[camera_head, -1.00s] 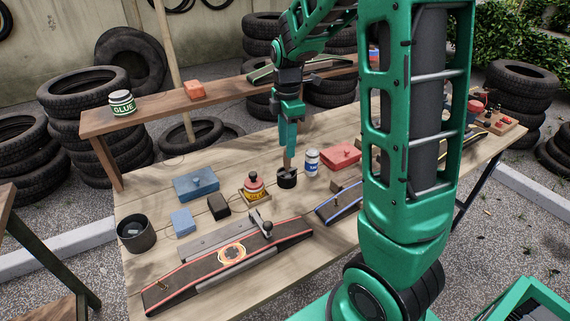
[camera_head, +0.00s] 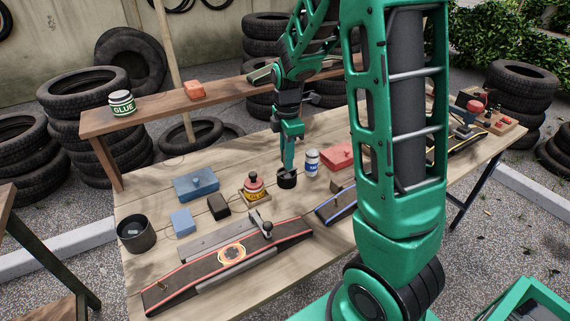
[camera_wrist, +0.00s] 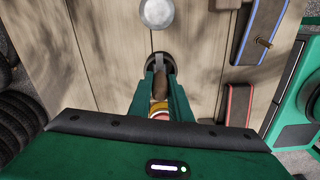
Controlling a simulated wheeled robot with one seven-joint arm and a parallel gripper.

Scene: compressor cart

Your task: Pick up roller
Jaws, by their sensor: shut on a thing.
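My gripper (camera_head: 288,164) points down at the black cup (camera_head: 287,182) on the wooden workbench. In the wrist view its green fingers (camera_wrist: 160,90) are shut on the roller's brown handle (camera_wrist: 159,84), above the black cup (camera_wrist: 172,64). A grey part shows inside the cup, just beyond the handle. The roller stands in the cup and its lower end is mostly hidden. In the head view my fingers cover the handle.
A white-and-blue can (camera_head: 311,163) stands close to the right of the cup. A long dark board (camera_head: 232,255) lies in front. The blue box (camera_head: 196,185) is further left. My arm covers part of the bench.

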